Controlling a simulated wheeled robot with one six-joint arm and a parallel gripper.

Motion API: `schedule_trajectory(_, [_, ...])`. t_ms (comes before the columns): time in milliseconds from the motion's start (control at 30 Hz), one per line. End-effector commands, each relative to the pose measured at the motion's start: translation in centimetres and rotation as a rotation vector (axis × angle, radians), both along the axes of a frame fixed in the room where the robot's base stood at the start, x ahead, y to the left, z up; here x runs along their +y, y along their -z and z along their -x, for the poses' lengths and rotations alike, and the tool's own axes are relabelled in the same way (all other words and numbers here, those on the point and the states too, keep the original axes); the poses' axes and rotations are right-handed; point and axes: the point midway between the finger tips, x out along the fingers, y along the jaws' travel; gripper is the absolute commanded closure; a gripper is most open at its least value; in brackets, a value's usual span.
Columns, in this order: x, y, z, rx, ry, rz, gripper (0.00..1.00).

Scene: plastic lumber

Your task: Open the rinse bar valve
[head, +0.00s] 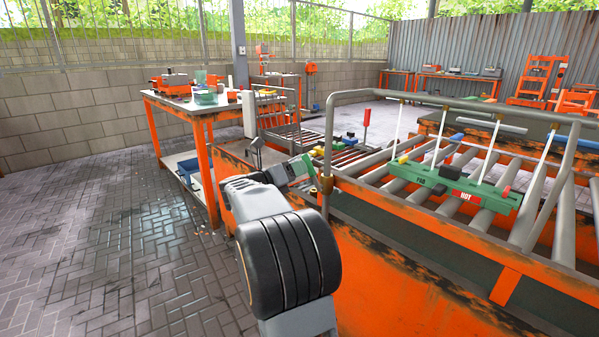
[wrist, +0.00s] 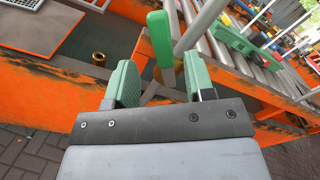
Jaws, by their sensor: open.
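A green lever handle (wrist: 160,40) shows in the wrist view. It looks like the rinse bar valve's handle and lies in line with the gap between my fingers. My gripper (wrist: 160,80) is open, with one green-padded finger on each side of that line. I cannot tell whether the handle is within the fingers' reach or beyond their tips; no contact shows. In the head view my gripper (head: 298,170) is beside the left end of the orange roller frame, near a brass fitting (head: 327,184) on the grey pipe (head: 350,96). The valve body is not clear there.
The orange roller frame (head: 390,245) fills the right side, with a green bar labelled HOT (head: 450,187) on its rollers. An orange workbench (head: 205,110) stands behind on the left. The brick floor (head: 110,250) on the left is clear.

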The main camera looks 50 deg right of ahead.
Motion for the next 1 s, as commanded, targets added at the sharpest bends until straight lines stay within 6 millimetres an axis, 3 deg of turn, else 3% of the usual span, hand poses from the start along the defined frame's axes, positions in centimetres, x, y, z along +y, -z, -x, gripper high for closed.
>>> schedule_trajectory(433, [0.7,0.0,0.0,0.001,0.0,-0.001,0.51])
schedule_trajectory(567, [1.0,-0.2,-0.5,0.021,-0.036,0.004,0.64])
schedule_trajectory(667, [2.1,-0.7,-2.2,0.105,-0.167,0.02,0.73])
schedule_trajectory(767, [5.1,-1.3,-5.3,0.287,-0.416,0.07,0.83])
schedule_trajectory(833, [8.7,-1.2,-7.8,0.476,-0.642,0.135,0.89])
schedule_trajectory(900, [13.5,-0.3,-9.6,0.703,-0.884,0.229,0.96])
schedule_trajectory(1000, [20.9,2.5,-10.1,1.056,-1.21,0.403,1.0])
